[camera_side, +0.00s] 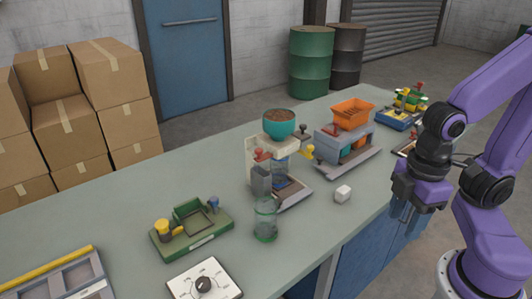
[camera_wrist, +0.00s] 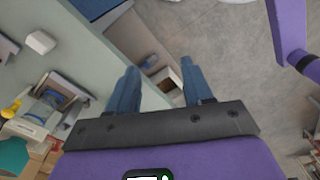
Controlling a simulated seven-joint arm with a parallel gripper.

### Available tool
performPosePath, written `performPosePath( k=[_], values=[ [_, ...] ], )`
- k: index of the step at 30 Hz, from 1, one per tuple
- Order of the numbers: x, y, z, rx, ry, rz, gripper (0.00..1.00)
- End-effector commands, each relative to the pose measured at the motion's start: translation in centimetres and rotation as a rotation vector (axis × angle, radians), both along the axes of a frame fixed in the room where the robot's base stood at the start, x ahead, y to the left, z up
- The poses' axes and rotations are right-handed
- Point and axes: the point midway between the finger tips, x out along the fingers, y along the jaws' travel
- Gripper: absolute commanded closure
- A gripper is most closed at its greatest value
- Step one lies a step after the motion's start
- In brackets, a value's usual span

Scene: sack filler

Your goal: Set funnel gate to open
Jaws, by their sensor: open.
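A filler stand (camera_side: 282,150) with a teal round funnel (camera_side: 279,123) full of brown grain stands mid-bench; a red knob (camera_side: 261,155) is at its front left and a yellow knob (camera_side: 307,152) at its right. I cannot tell which part is the funnel gate or how it is set. In the wrist view the teal funnel (camera_wrist: 12,156) shows at the lower left edge, with a yellow knob (camera_wrist: 11,110) above it. My gripper (camera_side: 405,212) is open and empty, pointing down by the bench's right edge, well apart from the stand. Its blue fingers (camera_wrist: 160,78) are spread in the wrist view.
A grey machine with an orange hopper (camera_side: 351,113) stands right of the filler. A white block (camera_side: 343,193), a clear green bottle (camera_side: 265,222), a green fixture (camera_side: 192,230) and a dial box (camera_side: 204,284) are on the bench (camera_side: 110,190). Bare bench lies around the block.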

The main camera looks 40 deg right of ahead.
Motion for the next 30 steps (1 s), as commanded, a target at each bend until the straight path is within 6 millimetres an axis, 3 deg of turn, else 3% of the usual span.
performPosePath(
  k=[4,8,18,24,30],
  values=[
    [1.0,0.8,0.6,0.000,0.000,-0.022,0.50],
    [4.0,3.1,2.4,-0.001,0.000,-0.083,0.50],
    [16.0,8.5,8.0,-0.009,0.006,-0.312,0.50],
    [23.2,9.6,10.7,-0.014,0.011,-0.447,0.50],
    [29.9,9.1,12.9,-0.017,0.015,-0.583,0.50]
  ],
)
